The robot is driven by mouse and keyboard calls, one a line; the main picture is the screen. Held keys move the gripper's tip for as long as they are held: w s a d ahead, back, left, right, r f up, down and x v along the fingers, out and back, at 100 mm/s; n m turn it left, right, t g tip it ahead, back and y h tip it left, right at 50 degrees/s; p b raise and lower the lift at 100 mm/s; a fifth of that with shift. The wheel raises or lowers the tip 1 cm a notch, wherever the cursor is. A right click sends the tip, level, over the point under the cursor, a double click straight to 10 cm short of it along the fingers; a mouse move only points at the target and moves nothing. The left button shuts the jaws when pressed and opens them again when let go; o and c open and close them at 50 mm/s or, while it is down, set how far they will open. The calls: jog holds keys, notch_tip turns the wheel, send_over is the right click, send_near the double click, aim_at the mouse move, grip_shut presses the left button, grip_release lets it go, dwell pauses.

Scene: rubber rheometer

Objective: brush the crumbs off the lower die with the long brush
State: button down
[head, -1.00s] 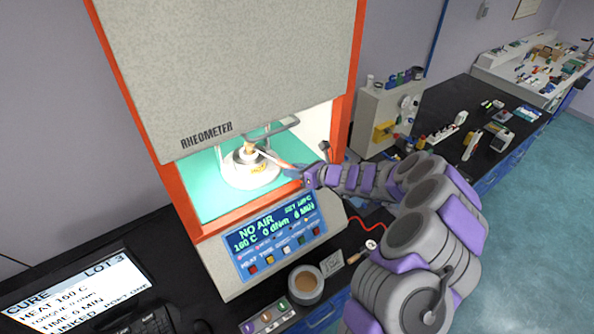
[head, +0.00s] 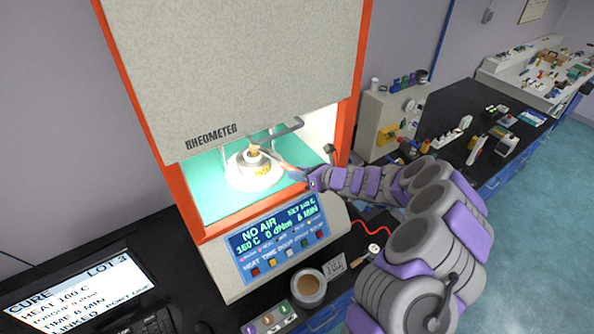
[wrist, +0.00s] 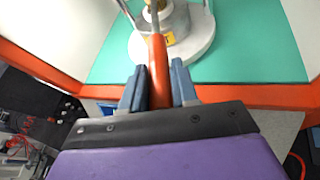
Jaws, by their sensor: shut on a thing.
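The long brush (head: 278,160) reaches into the lit rheometer chamber, its tip at the lower die (head: 254,160), a pale raised centre on a round white base (head: 252,178). I cannot tell whether the bristles touch the die, and crumbs are too small to make out. My gripper (wrist: 158,82) is shut on the brush's orange-brown handle (wrist: 158,60), with a blue-grey finger on each side. In the head view my gripper (head: 312,181) is at the chamber's front right edge. The die's top is mostly cut off in the wrist view.
The raised grey RHEOMETER door (head: 240,70) hangs above the opening. An orange frame (head: 190,205) borders the chamber, and a teal floor (head: 208,195) surrounds the base. The control panel (head: 280,235) sits below, with a brown-filled cup (head: 308,287) in front.

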jog(key=shift+s+d, duration=0.15)
jog(key=shift+s, duration=0.1)
jog(key=shift+w, duration=0.55)
jog(key=shift+w+a, duration=0.75)
jog(key=shift+s+d+r, duration=0.1)
jog(key=shift+s+d, duration=0.4)
jog(key=shift+s, duration=0.15)
jog(key=shift+s+d, duration=0.45)
jog(key=shift+s, duration=0.2)
jog(key=shift+a+r, duration=0.1)
jog(key=shift+r, duration=0.05)
jog(key=shift+r+p, duration=0.6)
jog(key=shift+r, duration=0.3)
jog(key=s+d, duration=0.5)
jog(key=s, duration=0.3)
jog(key=s+d, duration=0.5)
jog(key=s, duration=0.4)
jog(key=shift+d, duration=0.25)
jog(key=shift+s+a+f, duration=0.1)
jog(key=shift+s, duration=0.05)
